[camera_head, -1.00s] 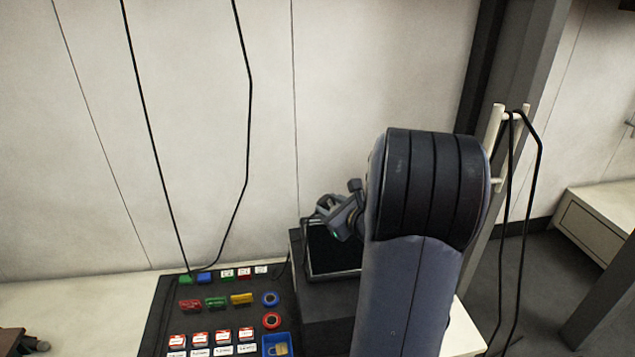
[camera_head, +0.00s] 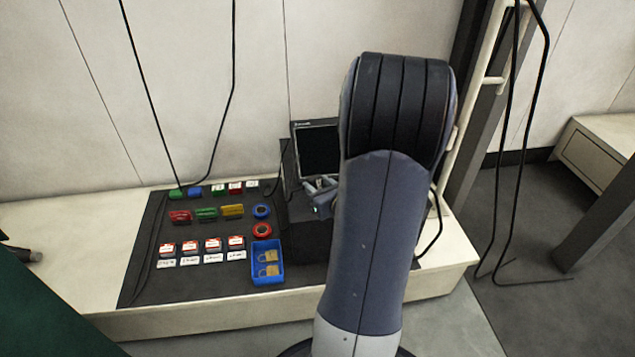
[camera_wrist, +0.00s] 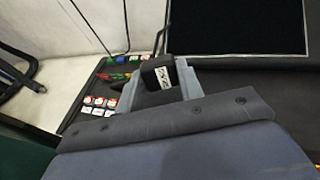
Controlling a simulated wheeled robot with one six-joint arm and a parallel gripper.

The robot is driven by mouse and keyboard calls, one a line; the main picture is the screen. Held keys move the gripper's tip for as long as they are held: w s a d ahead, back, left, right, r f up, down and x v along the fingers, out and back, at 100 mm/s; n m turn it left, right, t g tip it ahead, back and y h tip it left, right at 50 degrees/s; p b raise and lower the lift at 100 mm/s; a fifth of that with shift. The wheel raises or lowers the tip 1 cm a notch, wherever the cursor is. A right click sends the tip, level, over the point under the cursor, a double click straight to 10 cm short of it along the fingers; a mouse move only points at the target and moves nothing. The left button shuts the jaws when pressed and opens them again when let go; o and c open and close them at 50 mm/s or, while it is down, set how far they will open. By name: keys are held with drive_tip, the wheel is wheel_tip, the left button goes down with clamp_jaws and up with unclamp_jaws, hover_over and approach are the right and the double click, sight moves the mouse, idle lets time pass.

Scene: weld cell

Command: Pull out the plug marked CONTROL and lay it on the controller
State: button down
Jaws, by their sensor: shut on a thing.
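My gripper (camera_wrist: 160,82) is shut on a black plug with a white label in the wrist view. The plug (camera_wrist: 153,72) sits between the two grey fingers; its label is too small to read surely. In the head view my gripper (camera_head: 322,190) shows just left of my arm, in front of the lower edge of a dark screen. The controller looks to be the dark box (camera_head: 305,238) under that screen; my arm hides its right part. I cannot tell whether the plug touches it.
The screen (camera_head: 318,148) stands upright at the back; it also fills the top of the wrist view (camera_wrist: 238,25). Left lies a dark mat (camera_head: 145,285) with tags, tape rolls and a blue tray (camera_head: 257,246) of padlocks. Black cables hang at left and right. The bench's left end is mostly bare.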

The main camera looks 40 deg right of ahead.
drive_tip(key=shift+f+b, duration=2.55)
drive_tip(key=shift+f, duration=1.05)
drive_tip(key=c, duration=0.9)
unclamp_jaws()
drive_tip(key=shift+o, duration=0.2)
drive_tip(key=shift+s+r, duration=0.1)
drive_tip(key=p+v, duration=0.3)
drive_tip(key=v, duration=0.7)
drive_tip(key=shift+s, duration=0.25)
drive_tip(key=shift+a, duration=0.1)
